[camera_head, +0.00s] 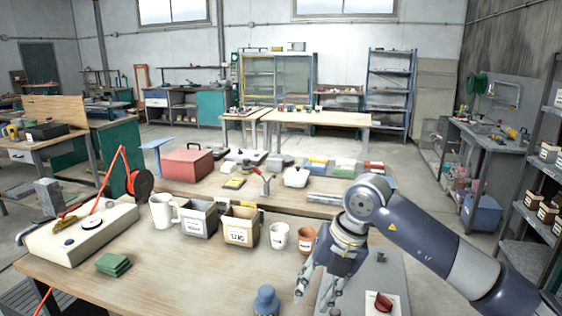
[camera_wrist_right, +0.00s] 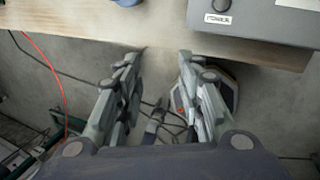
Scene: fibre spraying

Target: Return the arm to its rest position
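My right arm comes in from the right in the head view. My right gripper (camera_head: 316,290) points down near the front of the wooden workbench (camera_head: 190,275). In the right wrist view my right gripper (camera_wrist_right: 160,62) has its two fingers well apart, with nothing between them but the floor seen below. The bench's front edge (camera_wrist_right: 110,42) crosses the top of that view, ahead of the fingertips. My left arm and gripper are not in view.
A blue object (camera_head: 266,300) stands left of the gripper. A white cup (camera_head: 279,236), a brown cup (camera_head: 306,240), a mug (camera_head: 162,211) and two labelled boxes (camera_head: 240,228) stand behind. A grey case (camera_wrist_right: 258,22) lies near the bench edge. Green pads (camera_head: 114,264) lie left.

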